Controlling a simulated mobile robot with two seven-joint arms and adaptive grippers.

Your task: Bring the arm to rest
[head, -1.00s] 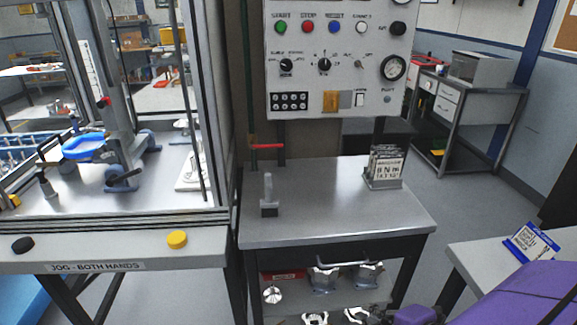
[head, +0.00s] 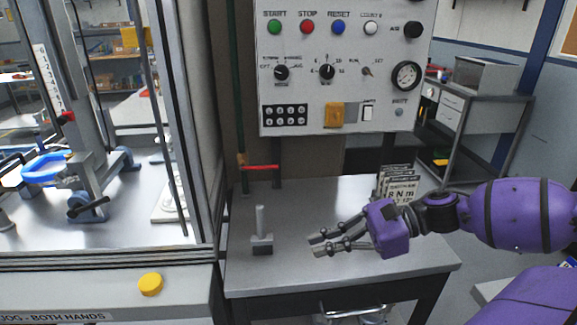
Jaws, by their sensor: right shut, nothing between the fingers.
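My right arm comes in from the right in the head view, purple with dark joints. My right gripper (head: 318,245) is over the metal bench top (head: 300,280), pointing left. My left gripper is out of view.
A control panel (head: 343,95) with buttons, knobs and a gauge hangs above the bench. A card stand (head: 399,186) stands behind my right wrist and is partly hidden. A framed machine with a yellow button (head: 150,285) is at left. A red lever (head: 260,168) sits behind the bench.

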